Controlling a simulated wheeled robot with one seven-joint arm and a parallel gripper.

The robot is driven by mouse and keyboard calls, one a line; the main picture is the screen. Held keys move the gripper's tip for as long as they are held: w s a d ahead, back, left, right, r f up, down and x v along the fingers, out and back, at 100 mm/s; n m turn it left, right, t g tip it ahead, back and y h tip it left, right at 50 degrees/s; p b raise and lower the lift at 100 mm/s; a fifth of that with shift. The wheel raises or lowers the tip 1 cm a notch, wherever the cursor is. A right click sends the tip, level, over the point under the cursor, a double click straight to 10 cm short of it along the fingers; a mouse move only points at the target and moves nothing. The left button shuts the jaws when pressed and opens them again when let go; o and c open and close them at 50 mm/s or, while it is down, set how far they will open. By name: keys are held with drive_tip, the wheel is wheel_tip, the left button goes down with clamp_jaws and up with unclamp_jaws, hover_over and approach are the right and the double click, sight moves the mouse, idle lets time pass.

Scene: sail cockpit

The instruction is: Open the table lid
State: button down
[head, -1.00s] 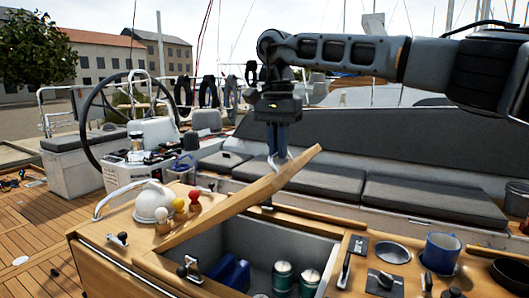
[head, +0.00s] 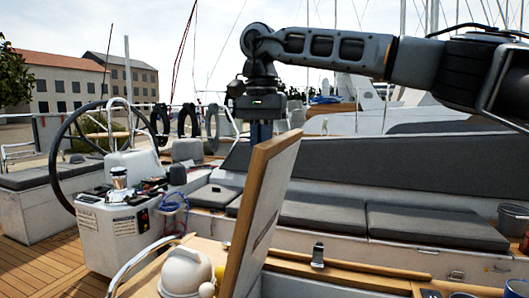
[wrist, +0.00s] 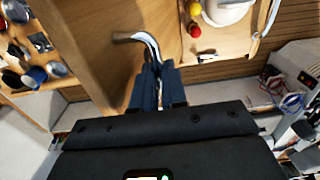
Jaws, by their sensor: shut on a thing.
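The wooden table lid (head: 262,212) stands steeply raised in the head view, near upright and leaning a little to the right at its top. In the wrist view the lid's broad wooden face (wrist: 95,50) fills the upper left. A curved metal handle (wrist: 140,40) sits at that face. My gripper (wrist: 155,85) is shut on the handle in the wrist view. In the head view my gripper (head: 261,131) points down behind the lid's upper edge, and its fingertips and the handle are hidden by the lid.
A white domed object (head: 186,272) stands on the table left of the lid, with a curved metal rail (head: 140,262) beside it. A steering wheel and console (head: 115,232) stand at left. Grey cushioned benches (head: 320,215) run behind. In the wrist view, cups and fittings (wrist: 35,75) show at left.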

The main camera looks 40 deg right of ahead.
drive_tip(key=shift+w+a+f, duration=0.15)
drive_tip(key=shift+w+a, duration=0.75)
drive_tip(key=shift+w, duration=0.1)
drive_tip(key=shift+w+a+f, duration=0.15)
drive_tip(key=shift+w+a, duration=0.75)
drive_tip(key=shift+w, duration=0.1)
drive_tip(key=c, duration=1.3)
unclamp_jaws()
drive_tip(key=shift+w, duration=0.1)
drive_tip(key=shift+c, duration=0.2)
drive_tip(key=shift+o, duration=0.8)
drive_tip(key=shift+r, duration=0.15)
drive_tip(key=shift+d, duration=0.1)
drive_tip(key=shift+r, duration=0.15)
wheel_tip(320, 180, up, 8)
drive_tip(key=shift+f, duration=0.25)
